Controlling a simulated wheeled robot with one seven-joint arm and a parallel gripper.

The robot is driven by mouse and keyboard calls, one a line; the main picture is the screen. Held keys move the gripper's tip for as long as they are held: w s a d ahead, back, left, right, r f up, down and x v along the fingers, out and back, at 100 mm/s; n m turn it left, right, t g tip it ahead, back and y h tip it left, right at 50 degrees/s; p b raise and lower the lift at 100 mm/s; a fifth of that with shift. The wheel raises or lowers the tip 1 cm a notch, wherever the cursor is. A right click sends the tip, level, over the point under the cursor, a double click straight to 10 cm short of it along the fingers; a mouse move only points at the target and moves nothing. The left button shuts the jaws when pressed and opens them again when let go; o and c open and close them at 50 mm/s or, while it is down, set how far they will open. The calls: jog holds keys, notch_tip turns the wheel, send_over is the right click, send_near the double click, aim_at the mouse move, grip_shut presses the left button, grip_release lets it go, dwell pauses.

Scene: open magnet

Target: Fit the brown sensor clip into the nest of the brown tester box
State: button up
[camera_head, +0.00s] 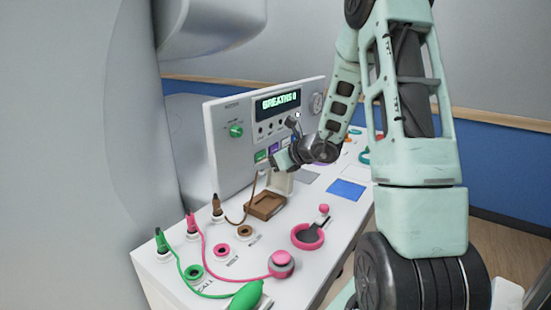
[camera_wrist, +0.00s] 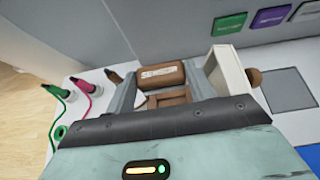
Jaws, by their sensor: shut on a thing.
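The brown sensor clip (camera_wrist: 162,76), a rounded block with a pale label, is between the two grey fingers of my gripper (camera_wrist: 166,88) in the wrist view. My gripper is shut on it. In the head view my gripper (camera_head: 284,162) is above the back of the brown tester box (camera_head: 264,207), and the clip cannot be clearly made out. The tester box is an open brown tray on the white table with a pale raised lid (camera_head: 279,181) behind it. In the wrist view part of the box (camera_wrist: 168,99) shows below the clip. Its nest is partly hidden.
A brown cable (camera_head: 238,218) runs from a brown plug (camera_head: 217,205) up towards my gripper. A pink ring-shaped holder (camera_head: 308,236) is right of the box. Green and pink plugs stand at left. A grey console (camera_head: 262,125) with a lit display rises behind. A blue pad (camera_head: 346,190) lies at right.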

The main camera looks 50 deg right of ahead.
jog(key=shift+f+b, duration=2.55)
jog(key=shift+f, duration=1.25)
jog(key=shift+a+f+b, duration=0.1)
jog(key=shift+f+b, duration=0.6)
jog(key=shift+b, duration=0.1)
jog(key=shift+s, duration=0.2)
jog(key=shift+f+b, duration=1.45)
jog(key=shift+b, duration=0.4)
jog(key=o, duration=1)
jog(key=shift+o, duration=0.2)
jog(key=shift+s+r, duration=0.1)
jog(key=p+v, duration=0.1)
jog(key=v, duration=1.6)
jog(key=shift+s, duration=0.15)
